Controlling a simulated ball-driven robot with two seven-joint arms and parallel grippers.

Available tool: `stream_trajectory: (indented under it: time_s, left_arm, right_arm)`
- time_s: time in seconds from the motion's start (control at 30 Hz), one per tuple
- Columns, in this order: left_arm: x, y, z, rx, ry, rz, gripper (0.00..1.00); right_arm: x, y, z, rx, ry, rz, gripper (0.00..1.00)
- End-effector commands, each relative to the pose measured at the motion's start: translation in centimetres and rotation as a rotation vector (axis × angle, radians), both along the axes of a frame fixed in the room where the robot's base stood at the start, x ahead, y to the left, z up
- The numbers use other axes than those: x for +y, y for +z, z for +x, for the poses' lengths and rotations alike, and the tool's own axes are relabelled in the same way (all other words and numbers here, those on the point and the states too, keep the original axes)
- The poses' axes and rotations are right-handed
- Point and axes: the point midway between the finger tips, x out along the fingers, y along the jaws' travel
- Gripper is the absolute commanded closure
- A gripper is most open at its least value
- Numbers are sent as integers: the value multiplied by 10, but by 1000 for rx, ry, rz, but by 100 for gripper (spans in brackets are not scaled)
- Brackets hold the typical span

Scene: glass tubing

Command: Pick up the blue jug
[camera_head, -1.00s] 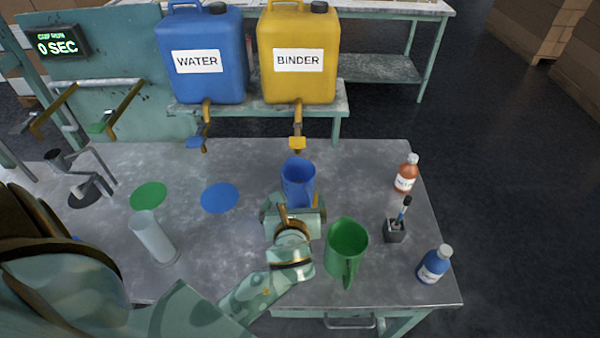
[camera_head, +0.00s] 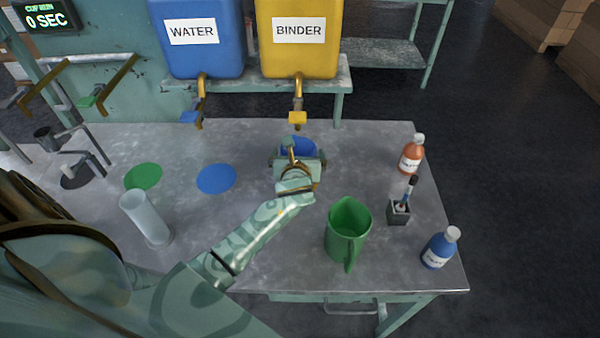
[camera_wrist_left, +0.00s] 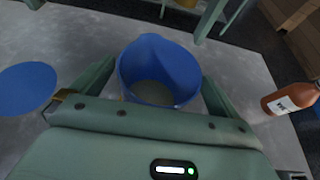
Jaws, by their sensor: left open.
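The blue jug (camera_head: 298,146) stands upright on the grey table, mostly hidden behind my left gripper (camera_head: 297,160) in the head view. The two fingers of my left gripper (camera_wrist_left: 155,92) lie open on either side of the jug. I cannot tell whether they touch its wall. My right gripper is not in view.
A green jug (camera_head: 348,232) stands close to the right of my left arm. A clear cylinder (camera_head: 146,218) stands left. Taps (camera_head: 297,118) hang behind.

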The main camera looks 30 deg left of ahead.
Motion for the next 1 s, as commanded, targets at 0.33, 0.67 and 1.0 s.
stream_trajectory:
  time_s: [0.33, 0.67, 1.0]
  left_arm:
    - [8, -5, 13, -1, 0, 0, 0]
    - [8, -5, 13, -2, -1, -1, 56]
    - [8, 13, 13, -4, -1, 1, 56]
  right_arm:
    - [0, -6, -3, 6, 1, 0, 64]
    - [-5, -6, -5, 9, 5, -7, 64]
    - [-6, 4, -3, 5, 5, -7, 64]
